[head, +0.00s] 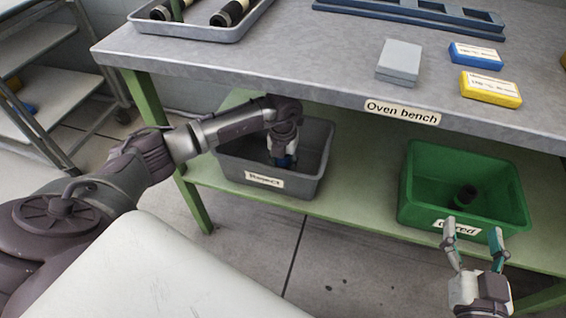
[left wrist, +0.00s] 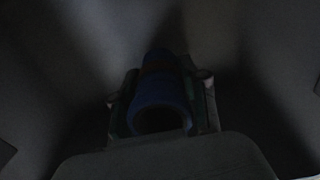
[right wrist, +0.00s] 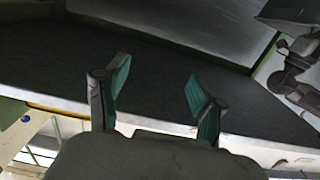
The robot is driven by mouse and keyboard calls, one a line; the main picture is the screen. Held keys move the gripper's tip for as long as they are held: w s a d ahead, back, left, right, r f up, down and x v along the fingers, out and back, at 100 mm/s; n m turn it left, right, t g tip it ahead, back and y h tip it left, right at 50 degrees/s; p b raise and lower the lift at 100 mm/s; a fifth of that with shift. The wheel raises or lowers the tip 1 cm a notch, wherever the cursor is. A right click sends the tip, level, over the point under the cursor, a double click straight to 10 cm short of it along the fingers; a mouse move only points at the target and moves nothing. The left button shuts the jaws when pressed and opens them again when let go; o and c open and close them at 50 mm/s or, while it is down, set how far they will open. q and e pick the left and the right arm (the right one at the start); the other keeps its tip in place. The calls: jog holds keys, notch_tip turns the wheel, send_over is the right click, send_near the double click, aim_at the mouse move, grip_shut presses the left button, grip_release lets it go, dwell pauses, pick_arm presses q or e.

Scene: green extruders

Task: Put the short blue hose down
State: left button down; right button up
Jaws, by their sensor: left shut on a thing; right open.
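The short blue hose (head: 284,162) is in my left gripper (head: 283,150), down inside the grey bin labelled Reject (head: 313,190) on the lower shelf. In the dark left wrist view the hose (left wrist: 160,98) shows as a blue tube with an open round end, between the two fingers (left wrist: 163,105). I cannot tell whether the hose touches the bin floor. My right gripper (head: 474,240) is open and empty, in front of the green bin labelled Cured (head: 418,190). Its spread teal-padded fingers (right wrist: 158,98) also show in the right wrist view.
A black hose piece (head: 465,197) lies in the green bin. On the oven bench (head: 300,60) above are a grey tray (head: 215,36) with dark hoses, a grey box (head: 399,62), a blue box (head: 475,56), a yellow box (head: 490,88) and a blue rack (head: 420,16). The bench edge overhangs the shelf.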

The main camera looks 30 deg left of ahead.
pick_arm(q)
jog(key=c, duration=0.6)
grip_release()
jog(key=shift+r, duration=0.1)
pick_arm(e)
jog(key=shift+d+f, duration=0.1)
pick_arm(q)
notch_tip(320, 180, up, 9)
jog(key=p, duration=0.2)
jog(key=shift+f+p, duration=0.2)
jog(key=shift+p, duration=0.2)
pick_arm(e)
jog(key=s+d+f+g+h, duration=0.2)
jog(key=s+f+g, duration=0.3)
jog(key=f, duration=0.5)
jog(key=d+g, duration=0.1)
jog(key=g, duration=0.1)
jog(key=shift+s+g, duration=0.3)
jog(key=shift+s, duration=0.05)
pick_arm(q)
jog(key=shift+d, duration=0.1)
